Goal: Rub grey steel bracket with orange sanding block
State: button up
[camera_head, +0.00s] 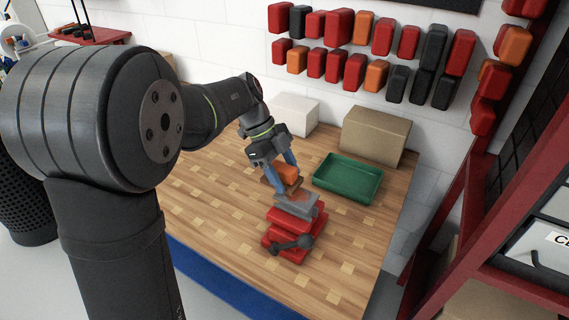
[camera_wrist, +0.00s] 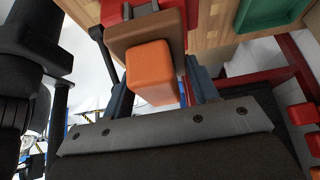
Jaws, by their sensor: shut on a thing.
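The orange sanding block (camera_head: 287,173) is held between the blue fingers of my gripper (camera_head: 281,177), which is shut on it. In the wrist view the orange block (camera_wrist: 150,72) shows with a brown layer on its far side. The grey steel bracket (camera_head: 298,205) sits on a red vise-like fixture (camera_head: 290,222) on the bench. The block is tilted a little and is right above the bracket. I cannot tell whether the two touch. A brownish patch shows on the bracket's top. The bracket is mostly hidden behind the block in the wrist view.
A green tray (camera_head: 348,179) lies right of the fixture. A cardboard box (camera_head: 375,136) and a white box (camera_head: 293,114) stand by the wall. A red shelf frame (camera_head: 452,200) rises at right. The wooden bench (camera_head: 215,200) is clear at left and front.

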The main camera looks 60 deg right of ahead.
aim_at(313, 199)
jog(key=shift+f, duration=0.8)
jog(key=shift+s, duration=0.85)
jog(key=shift+c, duration=0.8)
jog(key=shift+s, duration=3)
jog(key=shift+w, duration=3.95)
jog(key=shift+s+r, duration=0.1)
jog(key=shift+r, duration=4.05)
